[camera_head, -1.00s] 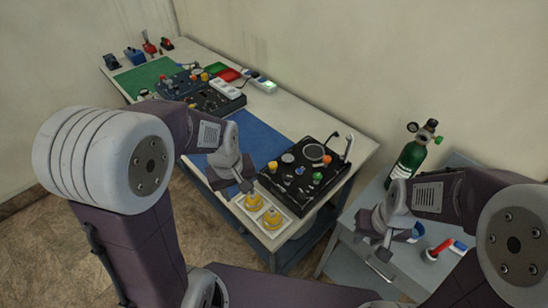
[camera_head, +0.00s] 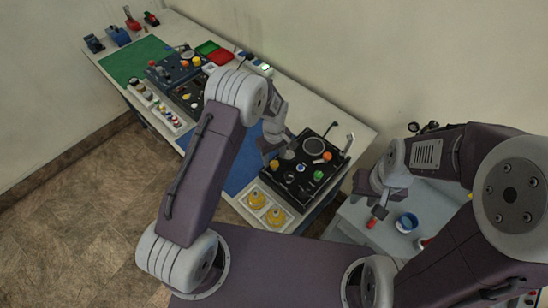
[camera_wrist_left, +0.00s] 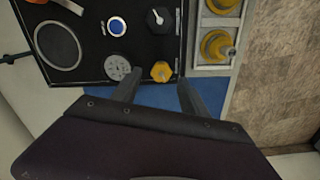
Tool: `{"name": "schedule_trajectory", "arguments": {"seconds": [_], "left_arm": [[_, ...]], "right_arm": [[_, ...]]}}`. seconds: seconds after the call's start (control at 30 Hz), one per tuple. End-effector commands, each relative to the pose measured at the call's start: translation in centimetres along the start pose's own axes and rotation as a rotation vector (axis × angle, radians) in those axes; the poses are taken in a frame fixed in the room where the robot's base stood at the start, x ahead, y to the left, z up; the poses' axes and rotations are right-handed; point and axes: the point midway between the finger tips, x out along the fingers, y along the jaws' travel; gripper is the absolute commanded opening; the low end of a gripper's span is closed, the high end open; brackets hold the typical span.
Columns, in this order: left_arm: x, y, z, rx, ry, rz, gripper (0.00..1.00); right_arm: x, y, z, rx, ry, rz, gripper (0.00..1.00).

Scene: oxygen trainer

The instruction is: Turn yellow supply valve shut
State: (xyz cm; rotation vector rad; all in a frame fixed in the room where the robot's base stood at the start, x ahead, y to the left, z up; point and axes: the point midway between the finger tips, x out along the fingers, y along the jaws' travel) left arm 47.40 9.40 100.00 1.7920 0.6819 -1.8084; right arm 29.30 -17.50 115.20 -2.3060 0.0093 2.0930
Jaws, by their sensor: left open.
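A black panel (camera_head: 330,172) lies on the bench, with a yellow valve knob (camera_head: 274,165) at its near left corner. In the left wrist view the yellow knob (camera_wrist_left: 160,71) shows between the fingertips. My left gripper (camera_head: 279,146) is open above that corner; its wrist view (camera_wrist_left: 157,84) shows the fingers apart on either side of the knob. I cannot tell whether they touch it. A grey dial (camera_wrist_left: 118,67) is close beside one finger. My right gripper (camera_head: 374,208) hangs over the side table; its finger gap is not clear.
A white tray with two yellow knobs (camera_head: 256,199) sits beside the panel. The panel also carries a black knob (camera_wrist_left: 160,20), a blue button (camera_wrist_left: 116,27) and a green knob (camera_head: 318,176). A blue cup (camera_head: 406,222) stands on the side table.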

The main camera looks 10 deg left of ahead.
Motion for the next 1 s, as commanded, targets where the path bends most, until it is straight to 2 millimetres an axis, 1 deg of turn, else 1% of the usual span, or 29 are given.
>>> {"name": "schedule_trajectory", "arguments": {"seconds": [0.03,0.1,0.2,0.47,0.5,0.57,0.6,0.63,0.67,0.87,1.0], "left_arm": [[0.6,-0.1,0.1,0.000,-0.002,-0.003,0.52],[1.5,0.0,0.0,0.000,-0.001,-0.001,0.52],[2.3,0.0,0.0,0.000,0.000,0.000,0.52],[2.6,0.0,0.0,0.000,0.001,0.001,0.52],[2.6,0.0,0.0,0.000,0.001,0.001,0.41],[2.6,0.0,0.0,0.000,0.001,0.001,0.24],[2.6,0.0,0.0,0.000,0.001,0.001,0.13],[2.6,0.0,0.0,0.000,0.001,0.001,0.04],[2.6,0.0,0.0,0.000,0.001,0.001,0.00],[2.6,0.1,0.0,0.007,0.001,0.002,0.00],[2.6,0.1,0.0,0.042,0.001,0.002,0.00]], "right_arm": [[-0.6,0.0,-0.1,0.000,0.000,0.000,0.31],[-0.8,0.0,-0.1,0.000,0.000,0.000,0.31],[-1.0,0.0,-0.1,0.000,0.000,0.000,0.31],[-0.9,0.0,-0.1,0.000,0.000,0.000,0.31],[-0.9,0.0,-0.1,0.000,0.000,0.000,0.31],[-0.9,0.0,-0.1,0.000,0.000,0.000,0.31],[-0.9,0.0,-0.1,0.000,0.000,0.000,0.31],[-0.9,0.0,-0.1,0.000,0.000,0.000,0.31],[-0.9,0.0,-0.1,0.000,0.000,0.000,0.31],[-0.8,0.0,-0.1,0.000,0.000,0.000,0.31],[-0.6,0.0,0.0,0.000,0.000,0.000,0.31]]}}
